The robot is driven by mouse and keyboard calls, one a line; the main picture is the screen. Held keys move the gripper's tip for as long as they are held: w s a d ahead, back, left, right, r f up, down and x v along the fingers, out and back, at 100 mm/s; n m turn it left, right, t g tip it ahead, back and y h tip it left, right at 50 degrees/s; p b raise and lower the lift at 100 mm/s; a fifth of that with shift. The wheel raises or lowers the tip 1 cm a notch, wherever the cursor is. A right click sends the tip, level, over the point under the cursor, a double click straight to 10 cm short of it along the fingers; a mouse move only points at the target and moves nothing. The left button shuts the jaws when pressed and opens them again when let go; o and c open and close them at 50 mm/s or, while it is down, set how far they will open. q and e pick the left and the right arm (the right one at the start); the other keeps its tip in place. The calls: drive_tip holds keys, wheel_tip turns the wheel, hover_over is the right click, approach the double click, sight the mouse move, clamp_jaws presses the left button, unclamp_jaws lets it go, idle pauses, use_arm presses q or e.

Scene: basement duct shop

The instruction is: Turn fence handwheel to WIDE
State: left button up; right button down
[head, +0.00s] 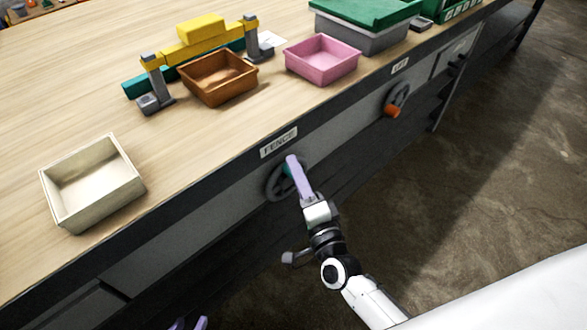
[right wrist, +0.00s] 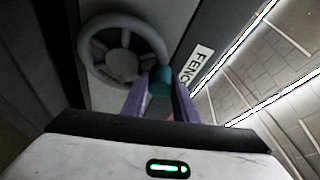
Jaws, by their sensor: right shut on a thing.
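The fence handwheel (head: 272,187) is a grey spoked wheel on the bench's front face, below the FENCE label (head: 279,142). In the right wrist view the wheel (right wrist: 122,65) shows its hub and spokes, with a teal knob (right wrist: 160,81) on its rim. My right gripper (head: 290,162) is shut on the teal knob, its purple fingers on either side of it. In the head view the fingers hide most of the knob and part of the wheel. No WIDE mark can be made out. My left gripper (head: 189,323) shows only purple fingertips, apart and empty, at the bottom edge.
A second handwheel (head: 401,95) with an orange knob (head: 391,111) is further right. On the bench are a cream tray (head: 118,160), a brown tray (head: 220,90), a pink tray (head: 322,70) and a yellow-and-teal fixture (head: 185,55). The floor at right is clear.

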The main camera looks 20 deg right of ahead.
use_arm(q)
drive_tip(key=shift+w+d+r, duration=0.1)
drive_tip(key=shift+w+r, duration=0.15)
drive_tip(key=shift+r, duration=0.1)
use_arm(e)
drive_tip(key=shift+w+d, duration=0.1)
drive_tip(key=shift+d, duration=0.15)
drive_tip(key=c, duration=1.7)
unclamp_jaws()
use_arm(q)
drive_tip(key=shift+s+f, duration=0.1)
drive_tip(key=shift+s, duration=0.05)
drive_tip(key=shift+s, duration=0.15)
